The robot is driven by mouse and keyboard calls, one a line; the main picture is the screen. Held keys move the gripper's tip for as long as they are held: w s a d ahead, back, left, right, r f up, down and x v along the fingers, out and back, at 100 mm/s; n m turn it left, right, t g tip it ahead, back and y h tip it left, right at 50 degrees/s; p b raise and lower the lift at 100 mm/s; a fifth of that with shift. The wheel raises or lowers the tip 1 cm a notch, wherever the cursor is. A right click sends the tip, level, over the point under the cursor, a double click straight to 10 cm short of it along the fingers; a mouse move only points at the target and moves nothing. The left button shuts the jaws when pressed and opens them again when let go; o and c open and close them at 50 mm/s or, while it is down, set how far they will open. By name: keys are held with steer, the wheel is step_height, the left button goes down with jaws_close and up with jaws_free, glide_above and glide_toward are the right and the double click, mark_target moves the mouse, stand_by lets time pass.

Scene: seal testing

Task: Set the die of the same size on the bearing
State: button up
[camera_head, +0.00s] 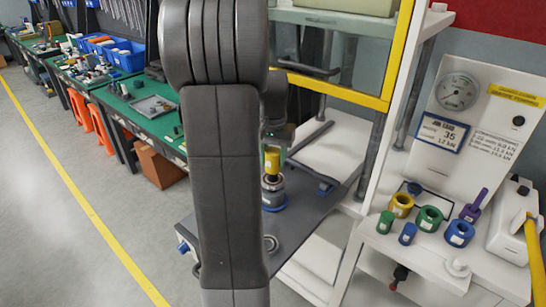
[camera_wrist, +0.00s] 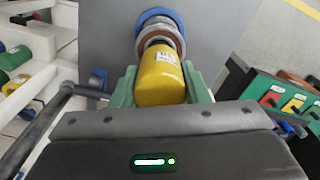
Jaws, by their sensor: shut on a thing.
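My gripper (camera_wrist: 160,88) is shut on a yellow cylindrical die (camera_wrist: 158,76), with a green finger on each side of it. The die bears a small white label too small to read. In the head view the yellow die (camera_head: 272,161) is upright below my wrist. Directly under it is the bearing (camera_head: 273,182), a metal ring seated in a blue holder (camera_head: 274,205) on the grey plate. The wrist view also shows the bearing (camera_wrist: 158,38) just beyond the die's end. I cannot tell whether die and bearing touch.
On the white press shelf at right stand a yellow ring (camera_head: 402,203), a green ring (camera_head: 429,217), a blue ring (camera_head: 459,233), and small green (camera_head: 385,222) and blue (camera_head: 408,233) cylinders. A yellow-edged guard (camera_head: 340,92) stands behind the plate (camera_head: 320,207).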

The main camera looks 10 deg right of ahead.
steer(key=shift+f+b, duration=0.7)
steer(key=shift+f, duration=0.55)
steer(key=shift+f, duration=0.25)
steer(key=o, duration=0.9)
steer(key=o, duration=0.6)
steer(key=shift+c, duration=0.2)
step_height(320, 180, up, 8)
steer(key=p, duration=0.6)
steer(key=shift+f, duration=0.1)
steer(key=shift+r, duration=0.75)
